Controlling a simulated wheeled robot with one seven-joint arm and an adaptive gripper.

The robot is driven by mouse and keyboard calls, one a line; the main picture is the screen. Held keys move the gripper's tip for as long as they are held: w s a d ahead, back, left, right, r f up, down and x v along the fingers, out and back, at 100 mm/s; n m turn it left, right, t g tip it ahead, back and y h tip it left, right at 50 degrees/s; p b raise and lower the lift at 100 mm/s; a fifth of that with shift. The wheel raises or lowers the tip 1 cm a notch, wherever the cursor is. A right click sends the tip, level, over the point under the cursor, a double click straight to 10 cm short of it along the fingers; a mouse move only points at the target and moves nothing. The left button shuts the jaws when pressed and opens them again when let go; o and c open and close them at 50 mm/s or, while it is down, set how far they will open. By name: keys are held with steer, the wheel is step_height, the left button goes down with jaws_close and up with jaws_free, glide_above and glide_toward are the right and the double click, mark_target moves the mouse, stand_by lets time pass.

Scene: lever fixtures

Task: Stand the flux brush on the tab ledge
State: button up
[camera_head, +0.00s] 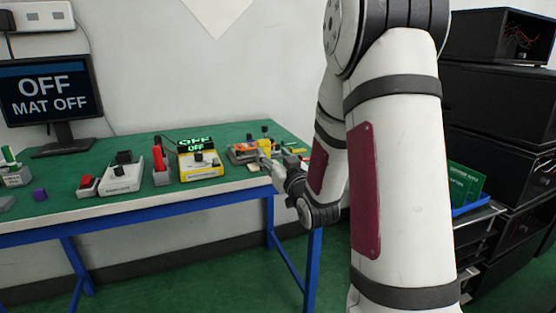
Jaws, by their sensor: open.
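My gripper (266,160) is open at the right end of the green-topped bench (225,182), seen small and partly hidden by its own wrist. It is close to a grey fixture (236,153) with an orange and yellow part (266,146). I cannot tell whether it touches them. I cannot pick out the flux brush or the tab ledge for certain at this size. Some small pale and green pieces lie around the gripper, too small to name.
A yellow device (201,172) with a green OFF display, a grey block with a red part (160,162) and a white lever box (122,180) stand left along the bench. A monitor (50,92) reads "OFF MAT OFF". Black cases (496,105) stand at right.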

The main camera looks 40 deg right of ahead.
steer(key=s+a+f+n+g+y, duration=0.1)
steer(key=s+a+g+y, duration=0.1)
steer(key=s+a+g, duration=0.9)
steer(key=s+a+n+g+y, duration=0.1)
steer(key=s+a+g, duration=0.2)
steer(key=s+a, duration=0.4)
steer(key=s+a+n+g+y, duration=0.1)
steer(key=s+a, duration=0.6)
steer(key=s, duration=1.5)
steer(key=g+y, duration=0.1)
steer(key=g, duration=0.1)
steer(key=shift+f+g, duration=0.15)
steer(key=shift+g, duration=0.15)
